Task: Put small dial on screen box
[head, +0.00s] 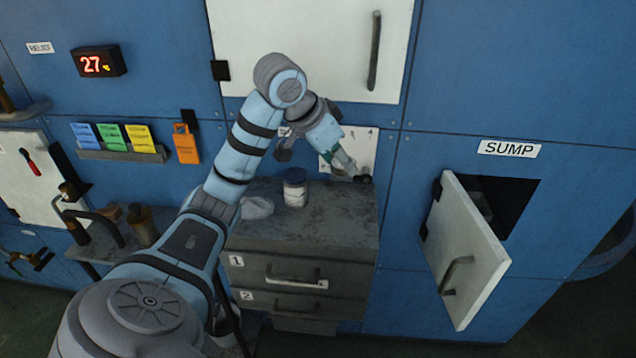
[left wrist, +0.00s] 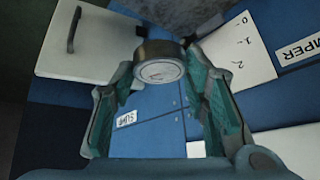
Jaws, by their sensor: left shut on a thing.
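The small dial (left wrist: 160,65) is a dark, short round knob with a grey face. My left gripper (left wrist: 165,85) is shut on it, with a green-lined finger on either side in the left wrist view. In the head view the dial (head: 364,179) shows as a small black piece at the tip of my left gripper (head: 350,170), in front of a white marked plate above the drawer unit. The screen box (head: 98,62) is a black box with a lit red 27 on the blue wall at upper left, far from the gripper. My right gripper is not in view.
A lidded jar (head: 295,188) stands on the drawer unit (head: 345,225). The SUMP door (head: 465,250) hangs open at right. The white plate (left wrist: 228,55) marked 0, 1, 2 is close by the gripper. Coloured cards (head: 112,137) stand on a ledge below the screen box.

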